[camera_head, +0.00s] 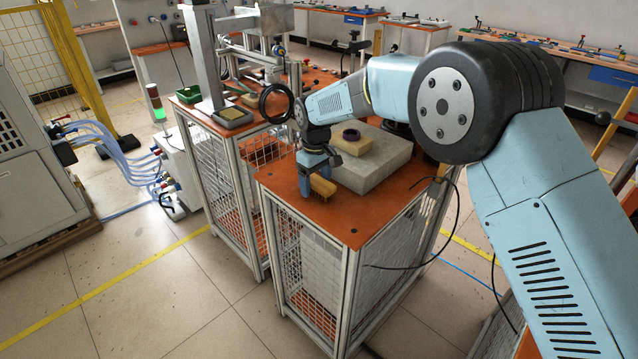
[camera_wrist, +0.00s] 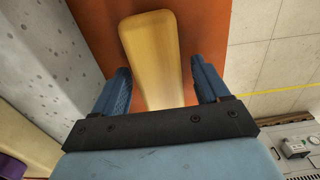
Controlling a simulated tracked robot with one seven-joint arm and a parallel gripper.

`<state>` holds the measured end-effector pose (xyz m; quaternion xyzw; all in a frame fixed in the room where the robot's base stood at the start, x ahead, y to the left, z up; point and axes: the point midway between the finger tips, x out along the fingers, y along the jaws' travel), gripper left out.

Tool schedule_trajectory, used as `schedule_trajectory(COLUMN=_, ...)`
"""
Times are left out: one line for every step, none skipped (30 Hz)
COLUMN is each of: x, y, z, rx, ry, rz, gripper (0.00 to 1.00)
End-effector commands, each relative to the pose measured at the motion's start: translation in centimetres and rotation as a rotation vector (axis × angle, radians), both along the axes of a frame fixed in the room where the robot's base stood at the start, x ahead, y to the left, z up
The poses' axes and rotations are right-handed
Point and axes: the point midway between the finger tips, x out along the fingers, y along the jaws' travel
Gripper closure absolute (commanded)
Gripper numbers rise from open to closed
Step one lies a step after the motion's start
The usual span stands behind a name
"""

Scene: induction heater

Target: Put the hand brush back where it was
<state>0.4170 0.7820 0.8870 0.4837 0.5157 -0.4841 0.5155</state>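The hand brush (camera_head: 323,187), yellow-brown, is at the front left of the orange tabletop (camera_head: 352,232), beside a grey block. It appears to rest on the tabletop; its underside is hidden. My gripper (camera_head: 316,181) points down over it. In the wrist view the brush's smooth yellow back (camera_wrist: 151,48) extends between my two blue fingers (camera_wrist: 160,78) and past their tips. A gap shows on the right of the brush and a smaller one on the left, so my gripper looks open around it, not clamped.
The grey block (camera_head: 372,166) stands just right of my gripper, with a tan piece (camera_head: 353,145) and a dark purple ring (camera_head: 351,135) on top. A black hoop (camera_head: 276,103) is close to my wrist on the left.

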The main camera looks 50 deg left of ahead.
Motion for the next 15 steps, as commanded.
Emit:
schedule_trajectory(x=0.0, y=0.0, z=0.0, rx=0.000, ry=0.000, rz=0.000, gripper=0.22)
schedule_trajectory(x=0.0, y=0.0, z=0.0, rx=0.000, ry=0.000, rz=0.000, gripper=0.22)
schedule_trajectory(x=0.0, y=0.0, z=0.0, rx=0.000, ry=0.000, rz=0.000, gripper=0.22)
schedule_trajectory(x=0.0, y=0.0, z=0.0, rx=0.000, ry=0.000, rz=0.000, gripper=0.22)
schedule_trajectory(x=0.0, y=0.0, z=0.0, rx=0.000, ry=0.000, rz=-0.001, gripper=0.22)
schedule_trajectory(x=0.0, y=0.0, z=0.0, rx=0.000, ry=0.000, rz=-0.001, gripper=0.22)
schedule_trajectory(x=0.1, y=0.0, z=0.0, rx=0.000, ry=0.000, rz=-0.001, gripper=0.22)
schedule_trajectory(x=0.1, y=0.0, z=0.1, rx=0.000, ry=0.000, rz=-0.001, gripper=0.22)
schedule_trajectory(x=0.1, y=0.0, z=0.3, rx=0.001, ry=0.000, rz=-0.001, gripper=0.22)
schedule_trajectory(x=0.1, y=0.0, z=0.4, rx=0.002, ry=0.000, rz=-0.001, gripper=0.22)
schedule_trajectory(x=0.1, y=0.0, z=0.7, rx=0.002, ry=0.000, rz=-0.001, gripper=0.22)
schedule_trajectory(x=0.1, y=0.0, z=1.1, rx=0.003, ry=-0.001, rz=-0.001, gripper=0.22)
schedule_trajectory(x=0.1, y=0.0, z=1.4, rx=0.003, ry=-0.001, rz=-0.001, gripper=0.22)
schedule_trajectory(x=0.1, y=0.0, z=1.9, rx=0.002, ry=-0.001, rz=-0.001, gripper=0.22)
schedule_trajectory(x=0.1, y=0.0, z=2.5, rx=0.003, ry=-0.001, rz=-0.001, gripper=0.22)
